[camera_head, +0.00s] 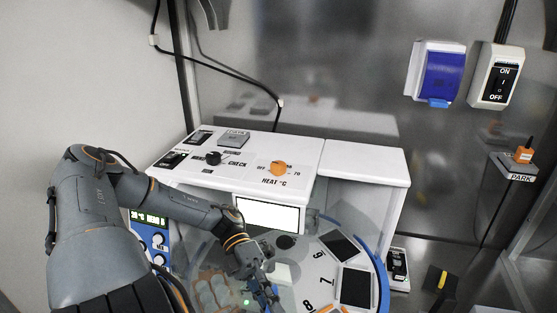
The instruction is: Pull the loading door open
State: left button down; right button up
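A white machine (355,160) has a round numbered plate (312,268) with dark rectangular windows, set behind a blue curved rim. A see-through panel seems to cover the plate's left front; I cannot clearly tell the loading door's edges. My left arm comes in from the left, and my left gripper (262,292) is low in front of the machine, over the plate area. A small pale block (279,273) shows right beside its fingers. I cannot tell whether the fingers touch it or how far they are open. My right gripper is out of view.
The machine's top carries a black knob (213,158) and an orange heat knob (279,168). A blue control box (150,231) with a lit display stands left. A blue-covered socket (441,75) and an on/off switch (497,77) hang on the metal wall. A PARK block (514,167) is at right.

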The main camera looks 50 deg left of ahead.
pick_arm(q)
jog(key=shift+f, duration=0.1)
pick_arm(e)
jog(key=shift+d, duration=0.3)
pick_arm(q)
jog(key=c, duration=1.6)
grip_release()
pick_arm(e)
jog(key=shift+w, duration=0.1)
pick_arm(q)
jog(key=o, duration=0.7)
jog(key=r, duration=0.8)
jog(key=shift+w+a, duration=0.25)
jog(key=shift+s+d+r, duration=0.15)
jog(key=shift+r, duration=0.35)
jog(key=shift+s+d+r, duration=0.15)
jog(key=shift+r, duration=0.35)
jog(key=c, duration=0.7)
jog(key=shift+r, duration=0.2)
jog(key=shift+w+a+f, duration=0.1)
jog(key=shift+a+f, duration=0.1)
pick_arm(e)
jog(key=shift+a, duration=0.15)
